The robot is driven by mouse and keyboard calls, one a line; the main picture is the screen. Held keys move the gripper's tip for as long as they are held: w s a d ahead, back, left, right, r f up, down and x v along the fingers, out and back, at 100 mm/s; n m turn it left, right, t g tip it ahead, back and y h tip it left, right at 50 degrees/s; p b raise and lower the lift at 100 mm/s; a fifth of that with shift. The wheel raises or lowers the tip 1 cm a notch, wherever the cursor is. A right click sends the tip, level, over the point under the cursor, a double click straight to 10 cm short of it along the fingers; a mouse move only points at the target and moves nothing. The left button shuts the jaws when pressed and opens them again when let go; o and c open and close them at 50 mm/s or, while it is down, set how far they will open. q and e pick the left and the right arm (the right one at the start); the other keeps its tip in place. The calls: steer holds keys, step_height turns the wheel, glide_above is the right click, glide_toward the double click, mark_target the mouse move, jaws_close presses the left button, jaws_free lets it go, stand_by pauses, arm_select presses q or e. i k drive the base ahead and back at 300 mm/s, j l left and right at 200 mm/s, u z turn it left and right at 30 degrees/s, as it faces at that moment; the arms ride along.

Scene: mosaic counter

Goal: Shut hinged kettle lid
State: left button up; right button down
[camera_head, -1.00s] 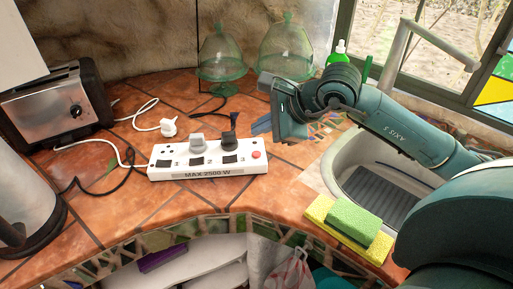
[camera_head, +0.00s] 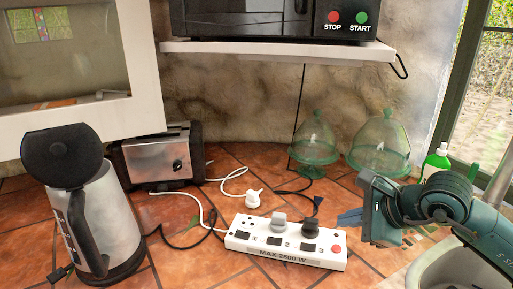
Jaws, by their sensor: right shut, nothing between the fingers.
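The kettle (camera_head: 100,218) stands upright on the tiled counter at the left, with a silver body and a black handle on its near-left side. Its round black lid (camera_head: 62,153) is open and stands raised above the body, facing me. My right gripper (camera_head: 350,217) is at the right, above the counter beyond the power strip's right end. It is far from the kettle, with its blue fingers pointing left, shut and empty. My left gripper is not in view.
A white power strip (camera_head: 285,243) with plugs lies between the kettle and my right gripper. A toaster (camera_head: 158,160) stands behind the kettle. A white shelf (camera_head: 270,53) and a white cabinet (camera_head: 147,75) overhang the back. Glass domes (camera_head: 380,150) and a sink (camera_head: 455,268) are at the right.

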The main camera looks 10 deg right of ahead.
mark_target(67, 156)
steer(key=k+j, duration=0.7)
steer(key=k, duration=0.2)
